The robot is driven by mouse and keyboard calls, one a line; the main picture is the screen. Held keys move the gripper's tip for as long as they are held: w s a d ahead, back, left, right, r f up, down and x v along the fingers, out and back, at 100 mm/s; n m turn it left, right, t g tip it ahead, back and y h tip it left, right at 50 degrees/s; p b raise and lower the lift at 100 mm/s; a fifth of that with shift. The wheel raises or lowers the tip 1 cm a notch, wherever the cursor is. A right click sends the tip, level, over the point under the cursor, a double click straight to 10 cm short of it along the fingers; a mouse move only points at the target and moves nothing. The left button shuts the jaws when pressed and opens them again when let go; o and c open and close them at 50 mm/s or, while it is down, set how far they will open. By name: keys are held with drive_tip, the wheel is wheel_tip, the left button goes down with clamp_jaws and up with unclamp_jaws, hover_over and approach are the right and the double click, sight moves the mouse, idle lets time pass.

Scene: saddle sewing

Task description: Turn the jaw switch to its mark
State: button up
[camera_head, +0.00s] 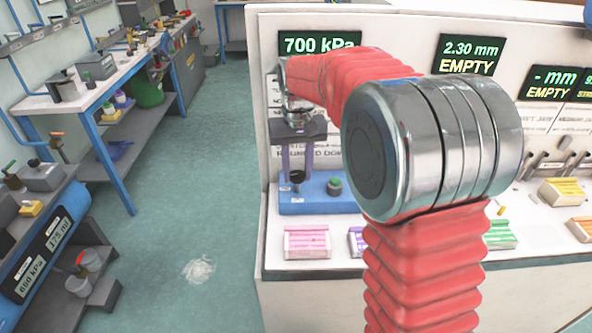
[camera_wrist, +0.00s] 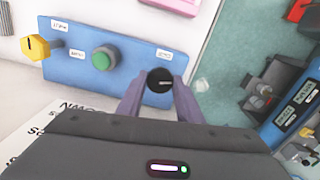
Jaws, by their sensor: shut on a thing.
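A blue control box (camera_head: 320,205) stands on the white bench below the 700 kPa display. In the wrist view its blue face (camera_wrist: 120,73) carries a black round knob (camera_wrist: 159,77), which looks like the jaw switch, with a short pale line pointing to picture right. My gripper (camera_wrist: 159,86) has its two purple-grey fingers on either side of this knob and is shut on it. In the head view my gripper (camera_head: 297,178) points down at the box. A small white label sits beside the knob; its text and any mark are too blurred to read.
A green button (camera_wrist: 104,58) and a yellow knob (camera_wrist: 36,47) sit on the same box, left of the black knob. A pink-striped block (camera_head: 307,242) lies in front of the box. The bench's left edge is close by, with open floor beyond.

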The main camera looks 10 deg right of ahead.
sight(297, 173)
drive_tip(key=shift+w+r+m, duration=0.1)
drive_tip(key=shift+m, duration=1.1)
drive_tip(key=o, duration=1)
drive_tip(key=shift+o, duration=0.2)
wheel_tip(297, 173, up, 14)
drive_tip(key=shift+f, duration=0.2)
